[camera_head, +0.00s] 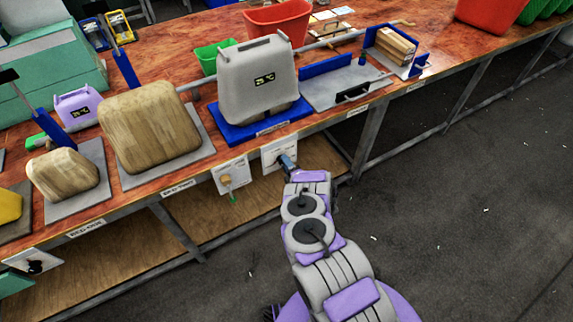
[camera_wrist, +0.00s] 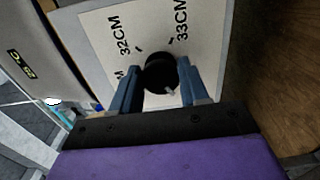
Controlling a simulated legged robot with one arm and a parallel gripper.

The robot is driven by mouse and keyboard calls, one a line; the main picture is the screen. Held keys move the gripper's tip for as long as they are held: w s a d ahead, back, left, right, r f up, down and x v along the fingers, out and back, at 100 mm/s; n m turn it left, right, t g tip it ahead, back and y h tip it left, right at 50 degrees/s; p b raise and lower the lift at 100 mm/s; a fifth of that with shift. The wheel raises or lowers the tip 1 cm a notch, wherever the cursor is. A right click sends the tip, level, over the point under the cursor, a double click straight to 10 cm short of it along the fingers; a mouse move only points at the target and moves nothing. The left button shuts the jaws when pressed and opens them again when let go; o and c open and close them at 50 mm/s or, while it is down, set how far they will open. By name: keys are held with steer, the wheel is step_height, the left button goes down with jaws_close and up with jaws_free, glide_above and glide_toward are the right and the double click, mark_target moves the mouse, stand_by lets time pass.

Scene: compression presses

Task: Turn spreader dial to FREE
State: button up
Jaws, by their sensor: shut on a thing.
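The dial (camera_wrist: 160,71) is a round black knob on a white panel (camera_wrist: 104,22) in the wrist view. The panel carries the marks 32CM and 33CM and a third label cut off at the left; I see no FREE label. A small pale mark shows on the knob's lower edge. My gripper (camera_wrist: 157,82) has its two blue fingers on either side of the knob, shut on it. In the head view my gripper (camera_head: 286,161) reaches the white panel (camera_head: 272,148) on the bench front and hides the dial.
A second panel (camera_head: 229,177) with a tan knob is just left. Above stands a grey canister (camera_head: 257,85) on a blue base. Wooden blocks (camera_head: 148,125) sit on plates to the left. The bench edge and legs are close; open floor (camera_head: 450,210) lies right.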

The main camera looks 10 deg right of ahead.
steer(key=o, duration=0.8)
steer(key=shift+a+f, duration=0.15)
steer(key=shift+f, duration=0.15)
steer(key=shift+o, duration=1.1)
steer(key=shift+r, duration=0.15)
steer(key=shift+s, duration=0.1)
steer(key=v, duration=1.7)
